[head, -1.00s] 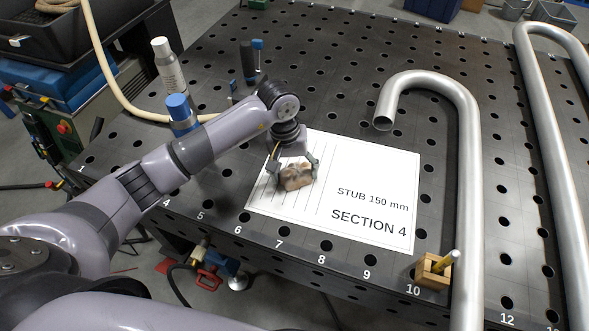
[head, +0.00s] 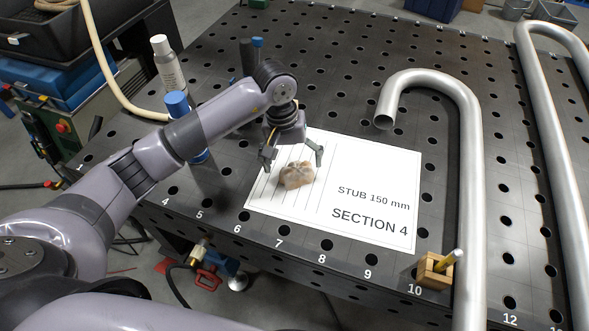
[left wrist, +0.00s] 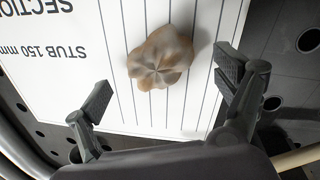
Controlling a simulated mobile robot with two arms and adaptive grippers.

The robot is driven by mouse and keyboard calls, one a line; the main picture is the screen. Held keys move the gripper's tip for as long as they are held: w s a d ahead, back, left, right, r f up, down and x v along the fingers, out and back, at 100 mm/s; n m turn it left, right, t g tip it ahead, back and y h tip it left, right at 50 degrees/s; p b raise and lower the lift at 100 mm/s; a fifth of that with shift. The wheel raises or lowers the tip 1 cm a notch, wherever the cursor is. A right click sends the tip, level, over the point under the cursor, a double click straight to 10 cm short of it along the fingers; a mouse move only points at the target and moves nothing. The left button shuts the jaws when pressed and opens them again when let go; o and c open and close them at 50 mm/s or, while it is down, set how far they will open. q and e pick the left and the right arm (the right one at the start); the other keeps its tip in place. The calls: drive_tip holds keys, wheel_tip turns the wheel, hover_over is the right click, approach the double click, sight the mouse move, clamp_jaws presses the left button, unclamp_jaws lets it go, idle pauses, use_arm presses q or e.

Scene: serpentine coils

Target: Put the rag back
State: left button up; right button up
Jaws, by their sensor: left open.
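The rag (head: 297,175) is a crumpled, brownish-beige bundle lying on the lined left part of the white printed sheet (head: 365,215). It also shows in the left wrist view (left wrist: 161,58), with folds gathered at its middle. My left gripper (head: 292,156) is open and empty, just above and behind the rag. In the left wrist view my left gripper's fingers (left wrist: 160,92) are spread wide, with the rag beyond the tips and not touched by them. My right gripper is not in view.
A blue-capped bottle (head: 177,105) and a white spray can (head: 166,62) stand left, close to my arm. Bent metal pipes (head: 470,200) run along the right.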

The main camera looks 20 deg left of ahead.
sight(288, 167)
use_arm(q)
wheel_tip(288, 167, up, 9)
drive_tip(key=a+b, duration=0.1)
drive_tip(key=b, duration=0.1)
drive_tip(key=shift+f, duration=0.2)
drive_tip(key=shift+s+a, duration=0.1)
